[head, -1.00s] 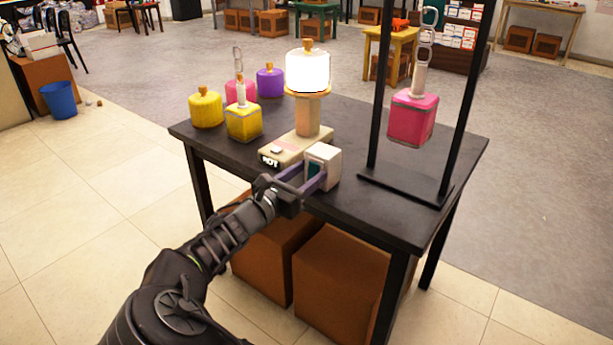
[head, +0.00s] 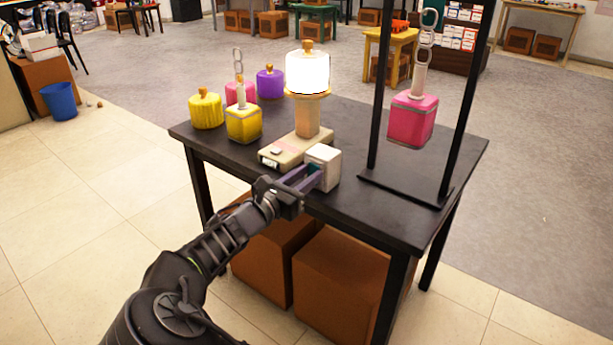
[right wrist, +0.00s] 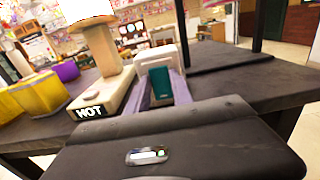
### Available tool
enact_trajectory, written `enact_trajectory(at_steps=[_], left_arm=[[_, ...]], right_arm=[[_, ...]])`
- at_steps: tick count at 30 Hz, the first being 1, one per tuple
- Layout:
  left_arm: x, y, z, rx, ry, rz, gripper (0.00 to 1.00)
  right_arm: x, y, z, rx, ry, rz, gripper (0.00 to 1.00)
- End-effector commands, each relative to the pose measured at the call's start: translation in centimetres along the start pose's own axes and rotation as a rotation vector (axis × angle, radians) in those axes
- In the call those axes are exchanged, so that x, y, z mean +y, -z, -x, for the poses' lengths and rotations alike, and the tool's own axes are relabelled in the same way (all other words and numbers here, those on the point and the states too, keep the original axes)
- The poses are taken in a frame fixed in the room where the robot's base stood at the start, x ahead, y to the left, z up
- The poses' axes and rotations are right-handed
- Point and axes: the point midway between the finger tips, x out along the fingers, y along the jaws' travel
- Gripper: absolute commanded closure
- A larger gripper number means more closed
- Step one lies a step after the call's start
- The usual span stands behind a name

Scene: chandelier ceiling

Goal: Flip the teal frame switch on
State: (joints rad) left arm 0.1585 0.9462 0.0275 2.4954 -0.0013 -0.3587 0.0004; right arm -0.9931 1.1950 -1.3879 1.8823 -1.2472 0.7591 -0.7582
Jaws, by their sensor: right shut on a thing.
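The switch is a white box (head: 324,160) at the table's front edge, beside the lamp base. Its teal part (right wrist: 160,85) shows in the right wrist view, between my purple fingers, with the white housing (right wrist: 155,58) behind it. My right gripper (head: 309,178) reaches in from the lower left and is shut on the teal part. The fingers hide part of the switch's front in the head view. My left gripper is not in view.
Yellow, pink and purple blocks stand further left. A pink block (head: 412,119) hangs in a black frame (head: 405,190) at right. The dark table (head: 360,130) is bare between.

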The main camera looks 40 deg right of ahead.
Motion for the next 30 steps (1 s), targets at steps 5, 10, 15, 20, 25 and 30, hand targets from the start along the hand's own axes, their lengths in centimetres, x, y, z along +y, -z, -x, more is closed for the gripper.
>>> enact_trajectory(at_steps=[5, 10, 15, 20, 25, 30], left_arm=[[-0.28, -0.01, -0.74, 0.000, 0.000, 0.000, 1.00], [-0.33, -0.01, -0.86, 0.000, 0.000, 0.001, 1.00], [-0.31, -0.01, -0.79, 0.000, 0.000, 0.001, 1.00], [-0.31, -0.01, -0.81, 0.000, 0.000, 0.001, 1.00], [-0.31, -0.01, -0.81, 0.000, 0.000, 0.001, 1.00], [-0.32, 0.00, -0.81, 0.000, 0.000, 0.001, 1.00]], right_arm=[[-0.03, 0.62, 0.05, -0.102, 0.002, 0.007, 1.00], [-0.04, 0.87, 0.06, -0.258, 0.002, 0.007, 1.00], [0.01, 0.97, 0.14, -0.326, -0.001, 0.001, 1.00], [0.01, 0.98, 0.16, -0.325, -0.001, 0.000, 1.00], [0.00, 0.99, 0.16, -0.325, -0.001, 0.000, 0.65], [-0.01, 0.98, 0.15, -0.324, 0.000, 0.000, 0.52]])
